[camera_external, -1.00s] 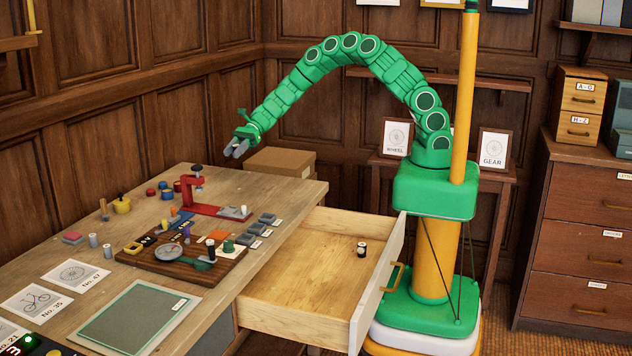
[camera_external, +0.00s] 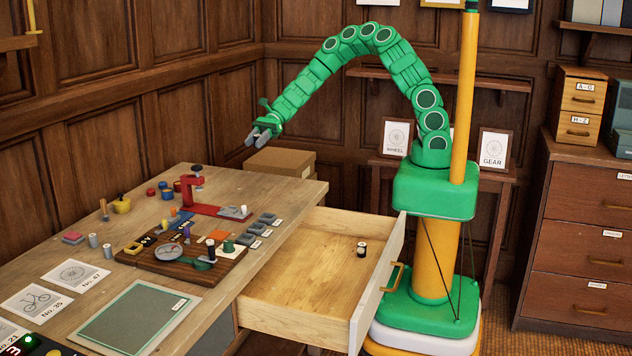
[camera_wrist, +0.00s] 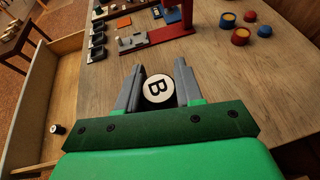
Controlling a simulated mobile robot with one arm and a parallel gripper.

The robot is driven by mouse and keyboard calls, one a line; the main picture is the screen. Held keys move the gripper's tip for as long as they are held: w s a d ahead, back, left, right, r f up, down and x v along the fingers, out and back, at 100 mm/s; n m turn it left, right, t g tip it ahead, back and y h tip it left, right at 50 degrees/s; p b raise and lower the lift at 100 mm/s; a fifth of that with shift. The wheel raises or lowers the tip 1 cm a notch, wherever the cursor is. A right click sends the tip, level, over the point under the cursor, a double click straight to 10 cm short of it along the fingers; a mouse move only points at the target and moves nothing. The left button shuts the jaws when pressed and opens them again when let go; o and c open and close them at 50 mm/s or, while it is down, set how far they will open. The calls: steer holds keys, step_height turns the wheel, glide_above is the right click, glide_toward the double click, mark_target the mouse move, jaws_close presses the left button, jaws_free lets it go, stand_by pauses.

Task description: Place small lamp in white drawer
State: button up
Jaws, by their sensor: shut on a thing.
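The white-fronted drawer (camera_external: 375,298) is pulled out from the table, with its pale wooden inside exposed. It also shows at the left of the wrist view (camera_wrist: 68,80). A small black-and-white round piece (camera_external: 361,249) stands in it. My gripper (camera_external: 262,137) is in the air above the table's far end, left of the drawer. I cannot tell whether either round piece is the small lamp.
The table (camera_external: 120,225) holds a red clamp stand (camera_external: 200,195), a dark wooden board (camera_external: 165,265) with tools, a green-edged mat (camera_external: 130,315) and several small pots. A cardboard box (camera_external: 280,161) is behind the table. The drawer floor is mostly free.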

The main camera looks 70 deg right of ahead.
step_height(320, 180, up, 5)
steer(key=shift+a+r, duration=0.1)
steer(key=s+a+n+g, duration=0.2)
steer(key=s+a, duration=0.6)
steer(key=a, duration=0.4)
steer(key=n+g+h, duration=0.2)
steer(key=n+g, duration=0.4)
steer(key=g, duration=0.1)
glide_above(353, 289)
step_height(353, 289, down, 24)
steer(key=shift+f, duration=4.7)
steer(key=shift+f, duration=0.15)
